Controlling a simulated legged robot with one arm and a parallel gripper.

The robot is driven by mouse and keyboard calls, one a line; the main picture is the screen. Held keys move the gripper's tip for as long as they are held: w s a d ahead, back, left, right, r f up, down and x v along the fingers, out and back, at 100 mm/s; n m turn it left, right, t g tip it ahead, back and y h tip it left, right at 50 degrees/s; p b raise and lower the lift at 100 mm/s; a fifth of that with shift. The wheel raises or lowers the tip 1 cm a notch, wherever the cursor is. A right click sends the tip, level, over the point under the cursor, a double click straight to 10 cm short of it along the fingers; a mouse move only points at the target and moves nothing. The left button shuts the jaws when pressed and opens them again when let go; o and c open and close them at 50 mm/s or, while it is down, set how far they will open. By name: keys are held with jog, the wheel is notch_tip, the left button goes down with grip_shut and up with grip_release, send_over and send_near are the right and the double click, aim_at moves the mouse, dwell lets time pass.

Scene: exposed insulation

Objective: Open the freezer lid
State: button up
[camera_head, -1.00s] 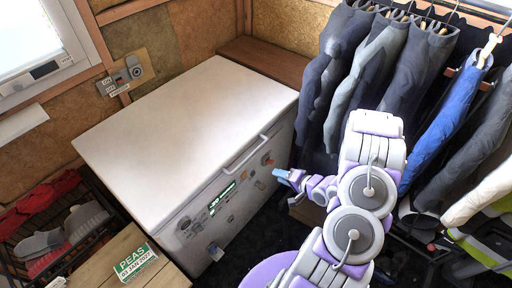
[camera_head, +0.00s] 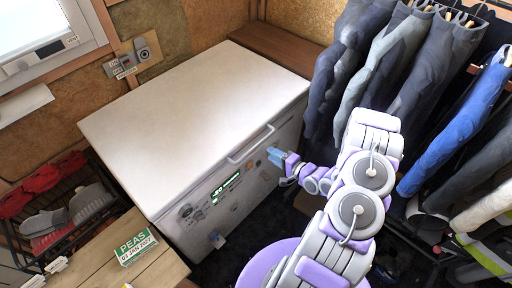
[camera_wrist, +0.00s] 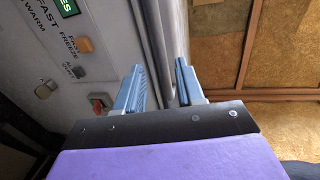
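The white chest freezer (camera_head: 212,170) stands against the wall with its lid (camera_head: 195,115) closed flat on top. A white bar handle (camera_head: 251,146) runs along the lid's front edge. My gripper (camera_head: 276,158) is close in front of the freezer, near the right end of the handle and slightly below it. In the wrist view my gripper (camera_wrist: 160,84) has its two blue fingers apart, with nothing seen held between them. The freezer front (camera_wrist: 75,60) with its buttons is at left there. A vertical grey edge or bar lies just beyond the fingers; I cannot tell whether they touch it.
Several trousers (camera_head: 400,75) hang on a rack at right. A wall socket (camera_head: 122,66) is behind the freezer.

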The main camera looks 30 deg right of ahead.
aim_at(256, 145)
jog(key=x, duration=0.4)
jog(key=a+b+x, duration=0.1)
jog(key=x, duration=0.4)
jog(key=shift+s+a+r, duration=0.1)
jog(key=shift+s+a, duration=0.1)
jog(key=shift+s, duration=0.05)
jog(key=shift+w+d, duration=0.1)
jog(key=shift+w, duration=0.15)
jog(key=shift+w+d, duration=0.1)
jog(key=shift+d, duration=0.2)
jog(key=shift+d+f, duration=0.2)
jog(key=shift+d, duration=0.4)
jog(key=shift+a+r, duration=0.15)
jog(key=shift+a, duration=0.65)
jog(key=c, duration=0.7)
jog(key=shift+d, duration=0.2)
grip_shut()
